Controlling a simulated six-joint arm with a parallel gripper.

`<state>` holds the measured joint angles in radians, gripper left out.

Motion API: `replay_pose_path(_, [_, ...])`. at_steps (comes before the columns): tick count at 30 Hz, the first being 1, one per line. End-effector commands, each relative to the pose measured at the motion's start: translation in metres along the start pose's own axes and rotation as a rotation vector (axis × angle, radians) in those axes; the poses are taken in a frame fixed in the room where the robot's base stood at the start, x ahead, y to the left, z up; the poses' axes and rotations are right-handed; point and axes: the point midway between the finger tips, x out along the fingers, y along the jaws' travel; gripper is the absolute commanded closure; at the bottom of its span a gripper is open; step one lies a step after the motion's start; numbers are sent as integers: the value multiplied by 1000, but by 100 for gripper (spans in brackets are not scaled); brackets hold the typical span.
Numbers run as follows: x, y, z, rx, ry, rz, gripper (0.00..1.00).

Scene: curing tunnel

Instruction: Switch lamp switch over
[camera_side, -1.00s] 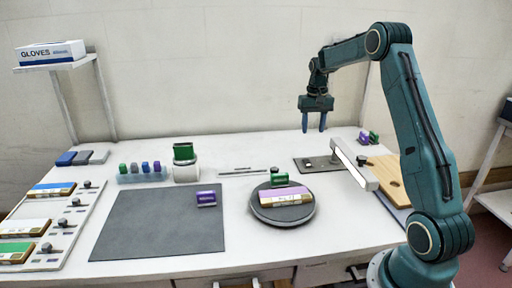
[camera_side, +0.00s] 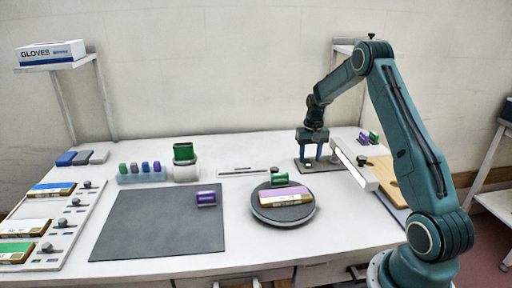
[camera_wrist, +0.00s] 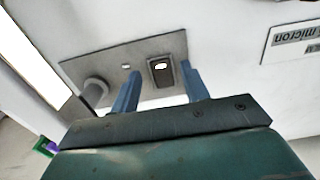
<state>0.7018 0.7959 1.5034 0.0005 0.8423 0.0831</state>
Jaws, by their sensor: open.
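My gripper (camera_wrist: 160,80) is open and empty. In the side view my gripper (camera_side: 310,160) hangs over the grey plate (camera_side: 318,168), fingers pointing down, and largely hides the switch. The white lamp bar (camera_side: 354,164) stands on a post to the right of the gripper. I cannot tell whether the fingers touch the plate.
A round dark turntable (camera_side: 284,217) carries a purple-topped block and a green piece. A dark mat (camera_side: 160,235) holds a purple piece. A white labelled ruler (camera_wrist: 292,42) lies near the plate. Table between mat and turntable is clear.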

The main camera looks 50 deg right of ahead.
Motion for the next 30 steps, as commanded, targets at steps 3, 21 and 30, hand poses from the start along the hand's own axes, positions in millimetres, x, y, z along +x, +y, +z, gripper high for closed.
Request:
replay_pose_path(3, [11,0,0,0,-2,0,55])
replay_pose_path(21, [19,0,0,0,0,0,82])
replay_pose_path(30, [19,0,-1,1,-9,0,99])
